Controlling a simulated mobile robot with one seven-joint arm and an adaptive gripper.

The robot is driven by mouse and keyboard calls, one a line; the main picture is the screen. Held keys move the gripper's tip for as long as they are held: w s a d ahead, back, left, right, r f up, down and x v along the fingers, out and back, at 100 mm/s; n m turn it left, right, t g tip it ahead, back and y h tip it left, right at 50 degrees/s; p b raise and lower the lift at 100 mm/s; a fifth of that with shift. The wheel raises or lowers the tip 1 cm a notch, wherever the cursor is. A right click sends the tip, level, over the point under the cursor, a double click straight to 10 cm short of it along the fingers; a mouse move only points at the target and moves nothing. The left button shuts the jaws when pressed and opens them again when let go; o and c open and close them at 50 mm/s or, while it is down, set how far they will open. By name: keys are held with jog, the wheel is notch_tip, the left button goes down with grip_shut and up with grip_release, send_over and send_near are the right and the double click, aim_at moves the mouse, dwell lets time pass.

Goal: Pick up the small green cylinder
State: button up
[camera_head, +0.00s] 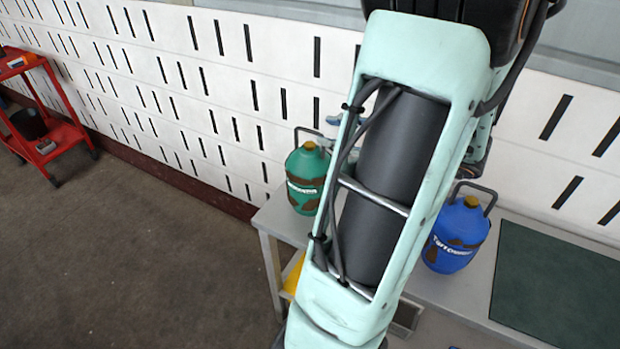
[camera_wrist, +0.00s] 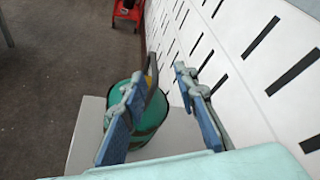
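The green cylinder (camera_head: 306,178), a small gas bottle with a yellow cap, a handle and brown patches, stands upright at the left end of the grey table, partly behind my arm in the head view. In the wrist view, the green cylinder (camera_wrist: 152,121) is beyond my gripper (camera_wrist: 156,80), whose blue-padded fingers are spread apart and empty. The left finger overlaps the cylinder, and part of the body and handle shows between the fingers. I cannot tell whether either finger touches it. In the head view my arm hides most of the gripper.
A blue cylinder (camera_head: 458,236) stands right of my arm on the table (camera_head: 277,222). A dark green mat (camera_head: 558,288) lies farther right. The white slotted wall (camera_head: 225,80) runs close behind. A red cart (camera_head: 62,133) stands far left; floor between is clear.

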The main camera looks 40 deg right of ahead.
aim_at(313, 131)
jog(key=x, duration=0.7)
jog(key=shift+s+a+f, duration=0.1)
jog(key=shift+s+a, duration=0.05)
jog(key=shift+a, duration=0.25)
grip_shut()
jog(key=shift+d, duration=0.1)
